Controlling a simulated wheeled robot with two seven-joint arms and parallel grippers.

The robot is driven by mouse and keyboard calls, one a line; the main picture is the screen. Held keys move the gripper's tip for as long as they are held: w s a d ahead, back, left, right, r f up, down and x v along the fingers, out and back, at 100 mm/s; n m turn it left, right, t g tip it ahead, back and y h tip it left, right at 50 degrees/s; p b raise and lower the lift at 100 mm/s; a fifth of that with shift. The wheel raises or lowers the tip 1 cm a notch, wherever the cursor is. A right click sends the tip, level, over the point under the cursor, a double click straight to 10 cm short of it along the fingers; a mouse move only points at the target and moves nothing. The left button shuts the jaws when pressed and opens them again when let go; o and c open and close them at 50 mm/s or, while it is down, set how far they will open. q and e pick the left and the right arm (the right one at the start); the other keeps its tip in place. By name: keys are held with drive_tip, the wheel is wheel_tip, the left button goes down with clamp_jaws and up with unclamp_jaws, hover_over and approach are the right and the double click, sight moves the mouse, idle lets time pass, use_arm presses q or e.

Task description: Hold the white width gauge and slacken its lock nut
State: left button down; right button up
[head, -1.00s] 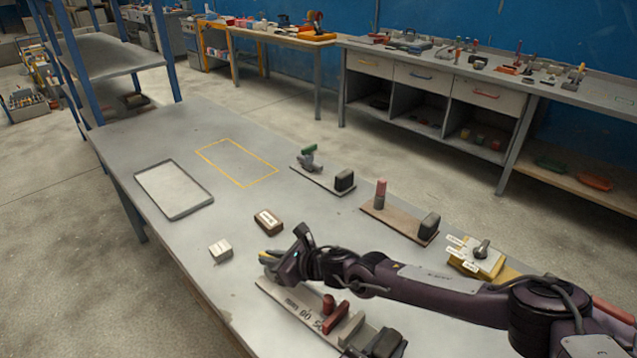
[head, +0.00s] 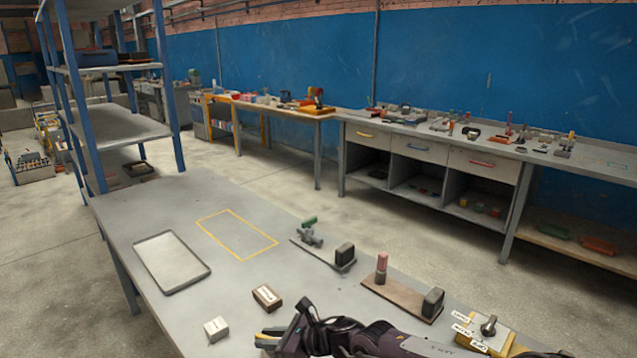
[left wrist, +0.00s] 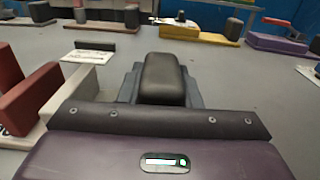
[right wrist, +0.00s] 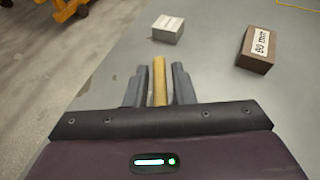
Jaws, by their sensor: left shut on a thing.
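In the left wrist view my left gripper (left wrist: 165,92) is shut on an upright black grip (left wrist: 164,72), with a finger along each side. A pale block (left wrist: 75,92) and red blocks (left wrist: 25,88), seemingly parts of the white width gauge, stand just left of it. The rest of the gauge is out of frame or hidden. My right gripper (right wrist: 159,85) is open around a yellow rod (right wrist: 159,78), with narrow gaps on both sides. It also shows low in the head view (head: 275,338). I cannot make out which part is the lock nut.
A white block (head: 216,329) and a brown labelled block (head: 267,297) lie near my right gripper. The outlined area (head: 237,233) is clear.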

drive_tip(key=shift+o, duration=0.9)
drive_tip(key=v, duration=1.2)
use_arm(q)
drive_tip(key=c, duration=1)
unclamp_jaws()
drive_tip(key=shift+o, duration=0.2)
